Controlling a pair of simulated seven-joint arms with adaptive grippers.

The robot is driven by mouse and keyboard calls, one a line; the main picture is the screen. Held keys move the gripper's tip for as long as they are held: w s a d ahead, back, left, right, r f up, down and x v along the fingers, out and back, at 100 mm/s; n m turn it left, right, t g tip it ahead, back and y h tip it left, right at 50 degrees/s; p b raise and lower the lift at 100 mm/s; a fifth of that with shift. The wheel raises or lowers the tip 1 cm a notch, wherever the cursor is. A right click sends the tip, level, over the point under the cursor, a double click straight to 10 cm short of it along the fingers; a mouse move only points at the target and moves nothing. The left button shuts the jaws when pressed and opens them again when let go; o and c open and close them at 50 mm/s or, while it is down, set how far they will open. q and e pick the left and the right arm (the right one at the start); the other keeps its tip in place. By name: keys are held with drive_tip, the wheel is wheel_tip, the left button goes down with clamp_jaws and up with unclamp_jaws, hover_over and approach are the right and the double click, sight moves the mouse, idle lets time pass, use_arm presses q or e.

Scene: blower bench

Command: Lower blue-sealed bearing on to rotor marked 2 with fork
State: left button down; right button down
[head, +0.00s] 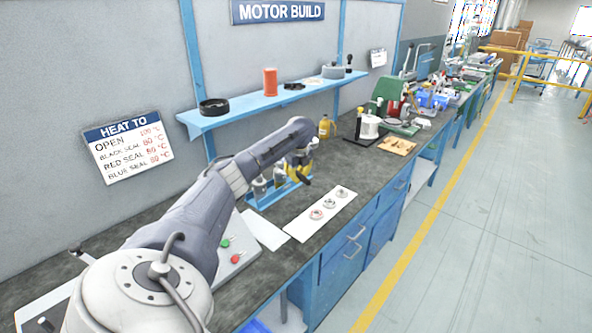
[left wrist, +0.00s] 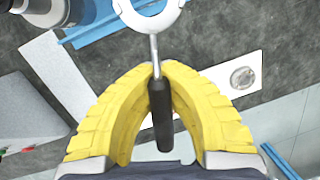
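My left gripper (head: 299,174) is above the bench beside the blue rotor rack (head: 270,198). In the left wrist view its yellow fingers (left wrist: 157,72) are shut on the black handle of the fork (left wrist: 161,115). The fork's pale curved head is cut off at the top edge; bench shows inside its curve. Metal rotors (head: 259,188) stand in the rack, one partly hidden by the gripper; their numbers are unreadable. Several bearings (head: 329,203) lie on a white mat (head: 301,232); the nearest looks reddish. I cannot tell which is blue-sealed. My right gripper is out of view.
A white sheet (head: 264,229) and a grey box with red and green buttons (head: 233,254) lie left of the mat. A yellow bottle (head: 325,127) stands behind. A blue shelf (head: 265,100) overhangs the back.

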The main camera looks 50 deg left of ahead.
sight(303, 176)
use_arm(q)
drive_tip(key=shift+s+d, duration=0.1)
drive_tip(key=shift+d, duration=0.65)
drive_tip(key=shift+d, duration=0.15)
drive_tip(key=shift+r, duration=0.15)
drive_tip(key=shift+d+v, duration=0.2)
drive_tip(key=shift+v, duration=0.6)
drive_tip(key=shift+d+v, duration=0.15)
drive_tip(key=shift+v, duration=0.65)
drive_tip(key=shift+d+v, duration=0.2)
drive_tip(key=shift+v, duration=0.65)
drive_tip(key=shift+d, duration=0.15)
